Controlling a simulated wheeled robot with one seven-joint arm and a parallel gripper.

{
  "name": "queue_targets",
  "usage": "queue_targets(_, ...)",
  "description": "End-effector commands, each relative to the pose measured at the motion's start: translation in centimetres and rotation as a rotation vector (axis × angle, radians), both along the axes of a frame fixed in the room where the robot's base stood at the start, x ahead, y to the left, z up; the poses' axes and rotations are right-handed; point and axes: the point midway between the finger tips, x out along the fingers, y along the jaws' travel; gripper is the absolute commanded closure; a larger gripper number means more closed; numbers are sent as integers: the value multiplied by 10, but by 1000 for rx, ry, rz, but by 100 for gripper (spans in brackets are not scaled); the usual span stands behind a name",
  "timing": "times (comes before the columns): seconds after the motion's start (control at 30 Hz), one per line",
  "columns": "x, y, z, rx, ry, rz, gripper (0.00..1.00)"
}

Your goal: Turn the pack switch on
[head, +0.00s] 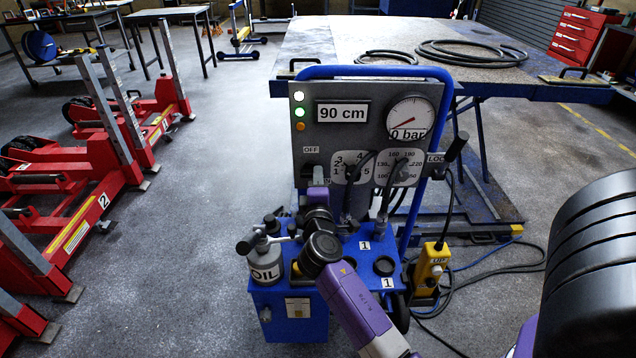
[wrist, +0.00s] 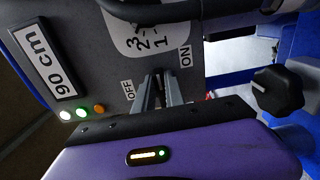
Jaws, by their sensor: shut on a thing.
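The grey control panel (head: 340,98) stands upright on a blue pack (head: 300,325) in the head view. The pack switch sits below the OFF label (head: 310,150), at the panel's lower left. My gripper (wrist: 160,95) is at the switch, its two grey fingers closed together between the OFF label (wrist: 127,90) and the ON label (wrist: 185,55) in the wrist view. The fingers are shut on the switch and hide most of it, so its exact angle cannot be read. The display (head: 342,113) reads 90 cm. The top lamp (head: 299,96) glows brightest, above a green and an orange lamp.
A gauge (head: 411,117) reads 0 bar. Two hoses hang over selector dials right of the switch. A grey oil can (head: 264,262) and black caps crowd the pack top. A blue tube handle (head: 375,71) frames the panel. Red lifts (head: 92,205) stand left, with clear floor between.

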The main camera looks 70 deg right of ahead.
Motion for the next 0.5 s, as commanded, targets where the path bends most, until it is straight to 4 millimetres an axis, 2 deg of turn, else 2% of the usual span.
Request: queue_targets(0.5,-1,0,-2,15,-29,-2,100)
